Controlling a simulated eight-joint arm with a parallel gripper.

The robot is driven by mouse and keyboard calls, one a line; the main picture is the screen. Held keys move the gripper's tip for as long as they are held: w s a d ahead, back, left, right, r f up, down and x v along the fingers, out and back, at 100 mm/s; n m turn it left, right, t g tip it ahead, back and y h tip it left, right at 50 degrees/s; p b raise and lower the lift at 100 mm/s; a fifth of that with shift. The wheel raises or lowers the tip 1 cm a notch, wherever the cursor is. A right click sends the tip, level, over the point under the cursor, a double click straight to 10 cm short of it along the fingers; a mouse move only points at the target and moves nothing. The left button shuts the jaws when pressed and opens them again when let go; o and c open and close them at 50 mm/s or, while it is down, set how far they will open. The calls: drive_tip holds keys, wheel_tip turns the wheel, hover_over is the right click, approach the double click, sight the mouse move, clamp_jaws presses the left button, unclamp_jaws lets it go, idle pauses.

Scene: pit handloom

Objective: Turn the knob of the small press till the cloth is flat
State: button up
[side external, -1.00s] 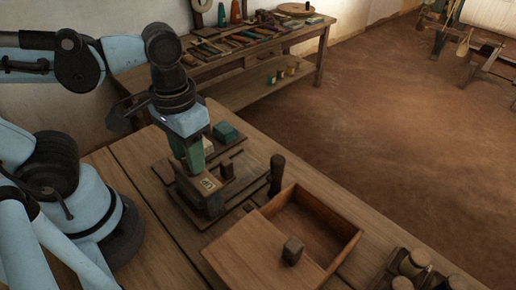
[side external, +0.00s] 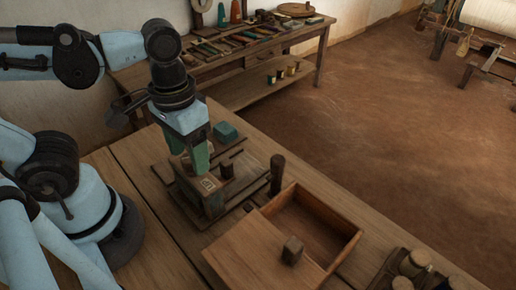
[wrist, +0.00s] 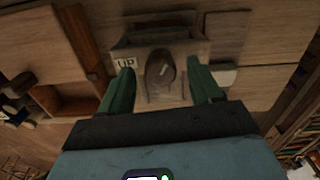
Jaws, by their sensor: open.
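The small press (side external: 214,202) is a dark wooden frame on the bench, with a pale label on its top. In the wrist view the label reads "UP" on the press (wrist: 125,63). A dark rounded knob (wrist: 160,70) with a small light mark stands beside the label. My gripper (wrist: 162,88) has its two green fingers open, one on each side of the knob, with gaps visible. In the side view my gripper (side external: 190,154) is low over the press and hides part of it. I cannot make out the cloth or its flatness.
An open wooden box (side external: 345,240) with a sliding lid stands close in front of the press. A dark upright post (side external: 277,174) and a teal block (side external: 225,132) are nearby. Spools (side external: 415,263) sit at the bottom right. A second table (side external: 235,65) stands behind.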

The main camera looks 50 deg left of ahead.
sight(189, 158)
wheel_tip(189, 158, up, 12)
drive_tip(key=shift+f, duration=0.2)
idle(0.4)
drive_tip(key=w+a+f+m+t, duration=0.1)
drive_tip(key=w+a+f+t, duration=0.4)
drive_tip(key=w+f+t, duration=0.2)
drive_tip(key=x, duration=0.4)
drive_tip(key=shift+w+a, duration=0.25)
drive_tip(key=shift+r, duration=0.25)
idle(0.8)
